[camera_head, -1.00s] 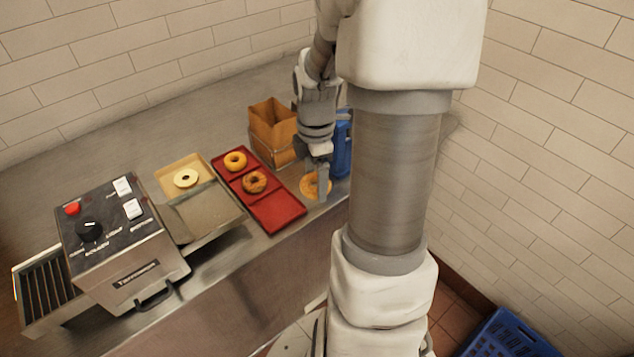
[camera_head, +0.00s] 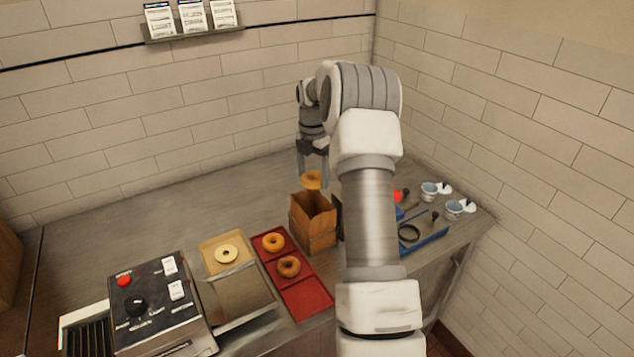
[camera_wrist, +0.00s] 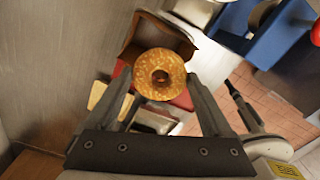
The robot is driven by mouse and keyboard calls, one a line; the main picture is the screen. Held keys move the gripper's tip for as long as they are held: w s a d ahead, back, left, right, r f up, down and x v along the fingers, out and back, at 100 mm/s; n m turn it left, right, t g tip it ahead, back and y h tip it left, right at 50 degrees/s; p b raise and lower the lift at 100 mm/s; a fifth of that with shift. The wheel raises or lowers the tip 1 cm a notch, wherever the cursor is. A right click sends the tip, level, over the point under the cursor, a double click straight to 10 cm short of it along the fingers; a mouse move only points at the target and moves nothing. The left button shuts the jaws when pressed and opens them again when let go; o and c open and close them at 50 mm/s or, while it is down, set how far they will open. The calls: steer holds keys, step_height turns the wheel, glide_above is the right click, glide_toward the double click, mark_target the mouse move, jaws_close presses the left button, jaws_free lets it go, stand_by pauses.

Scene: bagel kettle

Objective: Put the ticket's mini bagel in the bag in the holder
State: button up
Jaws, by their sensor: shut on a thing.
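My gripper (camera_head: 313,172) is shut on a golden-brown mini bagel (camera_head: 312,180). It holds the bagel in the air just above the brown paper bag (camera_head: 314,222), near its open top. In the wrist view the bagel (camera_wrist: 159,74) sits between the two fingertips, its hole showing, with part of the bag (camera_wrist: 160,30) behind it. The bag stands upright and open on the counter; its holder is hard to make out here. Two more bagels lie on the red tray (camera_head: 308,297): a plain golden one (camera_head: 274,243) and a darker one (camera_head: 289,267).
A pale bagel (camera_head: 227,254) lies on a tan board left of the red tray. A toaster (camera_head: 140,305) stands at front left. A blue tray (camera_head: 425,243) and small cups (camera_head: 430,190) stand right of my arm. Tickets (camera_head: 191,17) hang on the back wall.

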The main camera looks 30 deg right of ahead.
steer(key=shift+w+d, duration=0.1)
steer(key=shift+w, duration=0.25)
step_height(320, 180, down, 6)
steer(key=b, duration=0.4)
steer(key=shift+f, duration=0.2)
stand_by(1.1)
steer(key=o, duration=1.1)
steer(key=shift+r, duration=0.1)
step_height(320, 180, up, 7)
steer(key=p, duration=0.4)
steer(key=shift+p, duration=0.4)
